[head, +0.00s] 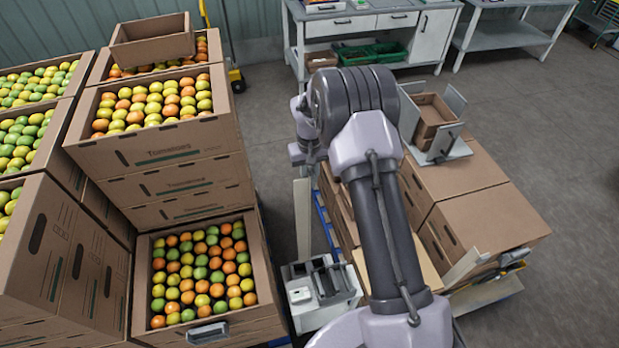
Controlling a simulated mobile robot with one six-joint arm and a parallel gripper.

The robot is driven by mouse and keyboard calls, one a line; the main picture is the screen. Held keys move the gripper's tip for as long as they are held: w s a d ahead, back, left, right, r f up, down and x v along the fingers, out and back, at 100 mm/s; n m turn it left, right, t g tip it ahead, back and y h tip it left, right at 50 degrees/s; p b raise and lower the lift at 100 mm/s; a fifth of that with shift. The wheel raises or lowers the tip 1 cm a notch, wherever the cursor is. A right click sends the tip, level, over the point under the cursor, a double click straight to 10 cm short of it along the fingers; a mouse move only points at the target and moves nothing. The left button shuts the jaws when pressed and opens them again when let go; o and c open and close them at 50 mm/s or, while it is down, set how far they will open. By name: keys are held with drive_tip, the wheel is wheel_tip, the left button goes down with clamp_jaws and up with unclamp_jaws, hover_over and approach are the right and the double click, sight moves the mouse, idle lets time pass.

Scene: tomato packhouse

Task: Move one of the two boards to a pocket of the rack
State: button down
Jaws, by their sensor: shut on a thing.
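My arm reaches up and bends over at the elbow, with my gripper (304,172) hanging down left of it, small and partly unclear. Shut in it is a long pale board (303,220), held upright, in the gap between the fruit boxes and the brown cartons. A second pale strip that looks like a board (462,268) leans at a slant by the right cartons. A grey slotted unit that may be the rack (322,284) stands below the held board. My arm hides part of the area right of it.
Tall cartons of tomatoes (165,160) stack close on the left. Brown cartons (485,220) stand on a pallet at right, with a grey fixture holding a brown tray (433,118) on top. A workbench (375,25) is at the back. Floor is clear at far right.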

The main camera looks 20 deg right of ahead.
drive_tip(key=b, duration=2.9)
approach(309, 228)
drive_tip(key=w+f, duration=0.1)
drive_tip(key=f, duration=0.9)
drive_tip(key=w+d+f, duration=0.1)
drive_tip(key=f, duration=0.3)
drive_tip(key=shift+w+f, duration=0.35)
drive_tip(key=shift+f, duration=0.05)
drive_tip(key=shift+f+b, duration=2)
drive_tip(key=shift+f, duration=1.05)
drive_tip(key=shift+f+b, duration=1.75)
drive_tip(key=shift+f, duration=0.45)
drive_tip(key=shift+f+b, duration=1.5)
drive_tip(key=shift+f, duration=0.6)
drive_tip(key=shift+f+b, duration=1.4)
drive_tip(key=shift+f, duration=0.45)
drive_tip(key=c, duration=1.2)
unclamp_jaws()
drive_tip(key=shift+c, duration=0.2)
